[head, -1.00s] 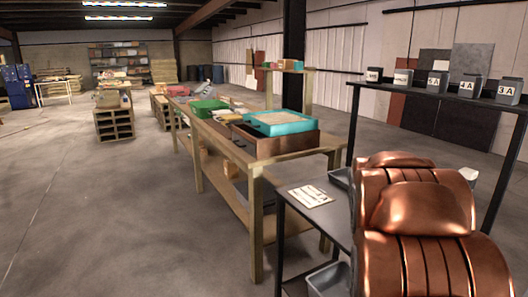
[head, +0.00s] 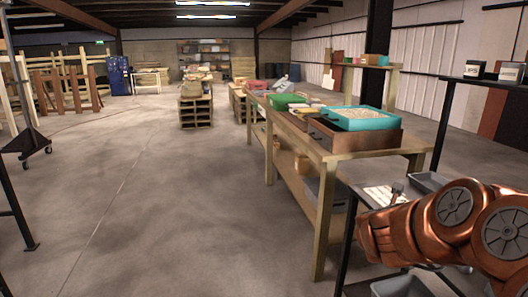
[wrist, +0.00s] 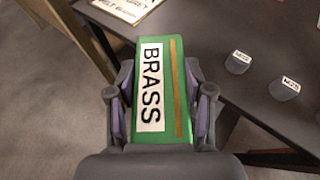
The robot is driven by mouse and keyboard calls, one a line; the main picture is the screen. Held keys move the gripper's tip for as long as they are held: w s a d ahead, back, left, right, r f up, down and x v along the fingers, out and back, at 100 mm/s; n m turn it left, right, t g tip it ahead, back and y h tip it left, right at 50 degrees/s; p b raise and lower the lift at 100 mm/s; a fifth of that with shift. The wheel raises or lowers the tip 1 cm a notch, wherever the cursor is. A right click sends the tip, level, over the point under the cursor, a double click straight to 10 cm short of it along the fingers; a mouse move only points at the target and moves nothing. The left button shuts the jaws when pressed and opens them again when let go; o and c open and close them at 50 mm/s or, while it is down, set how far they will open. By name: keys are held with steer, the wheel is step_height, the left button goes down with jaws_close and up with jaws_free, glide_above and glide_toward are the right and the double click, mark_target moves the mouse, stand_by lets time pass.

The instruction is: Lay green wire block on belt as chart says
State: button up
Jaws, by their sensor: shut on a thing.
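My gripper (wrist: 160,85) is shut on a green block (wrist: 172,60) in the wrist view. The block has a white label reading BRASS and a thin brass-coloured strip along its right side. A finger presses on each side of it. A white printed sheet (wrist: 130,8), perhaps the chart, lies on the dark table at the top; only some words show, including GREY and BELT. A white sheet (head: 380,195) also lies on the dark table in the head view, its text too small to read. My gripper and the green block cannot be made out in the head view. I cannot identify the belt.
Two grey labelled pieces (wrist: 238,63) (wrist: 285,88) sit right of the block in the wrist view. Labelled dark boxes (head: 475,70) stand on a shelf at right. A wooden bench (head: 320,150) holds a teal-rimmed tray (head: 365,118). Open floor (head: 150,200) lies to the left.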

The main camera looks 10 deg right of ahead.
steer(key=w+a+f+n+t+y+b, duration=0.1)
steer(key=w+a+f+n+y, duration=0.15)
steer(key=a, duration=0.75)
steer(key=w+a+f+n+t+y+b, duration=0.15)
steer(key=w+a, duration=0.25)
steer(key=a, duration=0.5)
steer(key=w+a+f+n+t+y+b, duration=0.2)
steer(key=w+a, duration=0.1)
steer(key=a, duration=0.7)
step_height(320, 180, up, 23)
steer(key=p, duration=2.3)
steer(key=shift+s+d, duration=0.25)
steer(key=shift+s, duration=0.05)
steer(key=shift+f+g, duration=0.1)
steer(key=shift+g, duration=0.15)
steer(key=shift+d, duration=0.15)
